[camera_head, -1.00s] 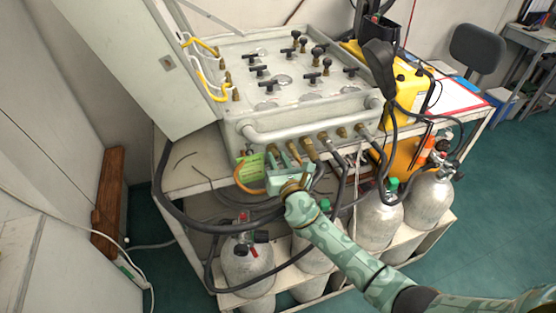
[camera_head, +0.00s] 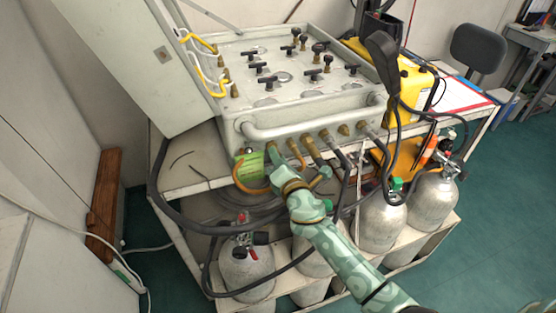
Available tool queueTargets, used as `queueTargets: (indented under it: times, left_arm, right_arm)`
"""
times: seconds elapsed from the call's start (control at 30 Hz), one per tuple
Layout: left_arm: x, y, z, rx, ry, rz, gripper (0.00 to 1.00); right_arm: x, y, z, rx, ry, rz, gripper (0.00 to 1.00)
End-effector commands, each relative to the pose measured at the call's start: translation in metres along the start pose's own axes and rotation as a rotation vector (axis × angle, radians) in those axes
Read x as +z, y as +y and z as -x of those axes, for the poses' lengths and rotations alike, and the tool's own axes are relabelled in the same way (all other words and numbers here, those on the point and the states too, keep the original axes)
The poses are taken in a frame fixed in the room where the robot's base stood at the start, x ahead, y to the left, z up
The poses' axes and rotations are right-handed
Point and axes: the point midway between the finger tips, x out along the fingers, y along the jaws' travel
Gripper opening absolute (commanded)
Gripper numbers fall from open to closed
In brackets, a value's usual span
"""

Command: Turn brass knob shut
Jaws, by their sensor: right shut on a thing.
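The grey air panel (camera_head: 262,124) stands on a white cart, with a row of brass fittings (camera_head: 308,139) along its front face. My right gripper (camera_head: 273,153) is at the left end of this row, seen nearly edge-on and touching the panel front. It is shut on the brass knob there, which its fingers and wrist almost wholly hide. How far the knob is turned cannot be seen. My left gripper is not in view.
A green tag (camera_head: 249,168) and an orange hose (camera_head: 243,183) hang just left of my right gripper. Dark hoses loop below it. Silver cylinders (camera_head: 382,222) stand on the lower shelf. A yellow case (camera_head: 415,85) sits right of the panel. The teal floor (camera_head: 485,235) at right is clear.

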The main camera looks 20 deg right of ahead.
Motion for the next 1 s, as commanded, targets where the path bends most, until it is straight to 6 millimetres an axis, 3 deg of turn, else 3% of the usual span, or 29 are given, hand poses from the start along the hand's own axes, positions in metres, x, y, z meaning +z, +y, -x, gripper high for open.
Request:
queueTargets:
  times: [0.5,1.0]
  left_arm:
    - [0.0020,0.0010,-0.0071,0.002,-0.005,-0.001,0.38]
    - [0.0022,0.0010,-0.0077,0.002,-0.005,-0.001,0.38]
  right_arm:
    - [-0.0011,-0.0015,0.0006,-0.004,0.007,-0.393,0.00]
    - [-0.0008,-0.0017,0.0006,-0.004,0.009,-0.505,0.00]
